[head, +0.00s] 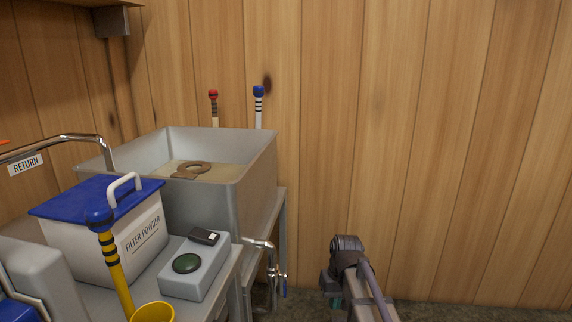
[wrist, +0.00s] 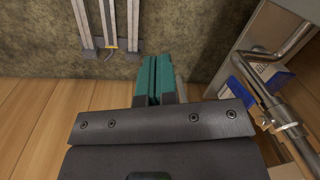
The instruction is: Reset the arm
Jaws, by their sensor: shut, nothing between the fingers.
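My arm shows at the bottom of the head view, right of the steel stand. My gripper (wrist: 152,72) points downward over the floor in the wrist view. Its teal fingers are together with nothing between them. A small bit of teal shows low on the arm in the head view (head: 336,301); the rest of the gripper is hidden there.
Left of my arm are an open metal tank (head: 254,195), a drain pipe with a valve (head: 271,262), a blue-lidded filter powder bin (head: 92,232) and a grey box with a green button (head: 194,270). A blue-and-white box (wrist: 262,70) sits behind piping. Right of my arm is clear.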

